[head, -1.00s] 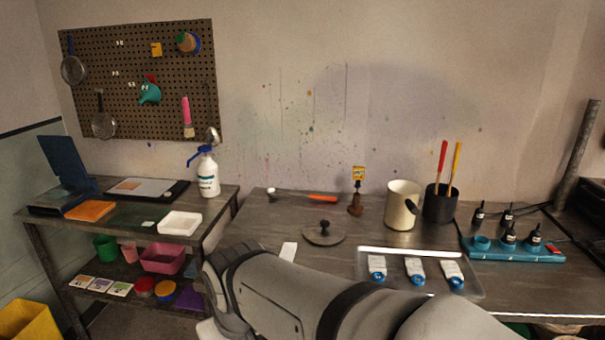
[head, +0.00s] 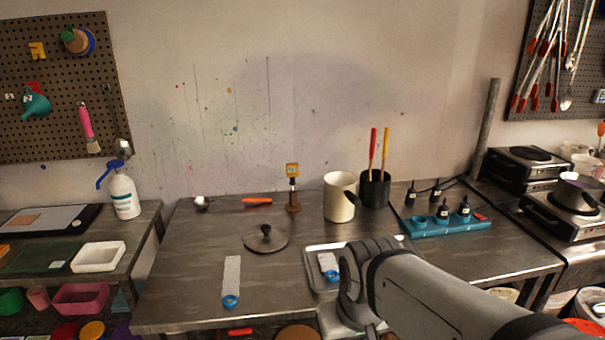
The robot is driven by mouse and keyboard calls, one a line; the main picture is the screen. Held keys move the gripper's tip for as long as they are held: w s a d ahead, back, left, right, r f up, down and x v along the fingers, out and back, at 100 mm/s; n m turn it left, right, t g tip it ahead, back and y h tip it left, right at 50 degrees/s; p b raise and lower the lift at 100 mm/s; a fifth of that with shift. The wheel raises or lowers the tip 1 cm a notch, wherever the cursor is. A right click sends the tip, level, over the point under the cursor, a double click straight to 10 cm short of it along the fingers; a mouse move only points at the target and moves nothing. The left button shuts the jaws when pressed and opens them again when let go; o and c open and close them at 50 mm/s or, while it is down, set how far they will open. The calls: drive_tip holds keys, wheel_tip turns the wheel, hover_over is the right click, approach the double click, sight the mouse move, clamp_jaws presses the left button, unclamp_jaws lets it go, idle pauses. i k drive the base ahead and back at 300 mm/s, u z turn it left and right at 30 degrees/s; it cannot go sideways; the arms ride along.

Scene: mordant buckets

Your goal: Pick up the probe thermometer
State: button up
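A small device with a yellow head, which looks like the probe thermometer (head: 292,170), stands upright in a brown holder (head: 293,204) toward the back of the steel table (head: 190,290). It is left of a cream pot. My arm reaches in from the lower right and its end is low in the picture, in front of the tray and well short of the thermometer. The fingers of my gripper do not show, so I cannot see whether they are open or hold anything.
A pot lid (head: 266,240), an orange-handled tool (head: 257,201) and a white strip (head: 231,278) lie on the table. The cream pot (head: 339,198) and black tool holder (head: 374,189) stand right of the thermometer. My arm hides part of the tray (head: 312,275).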

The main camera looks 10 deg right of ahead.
sight(292, 168)
drive_tip(key=i, duration=1)
drive_tip(key=z, duration=0.05)
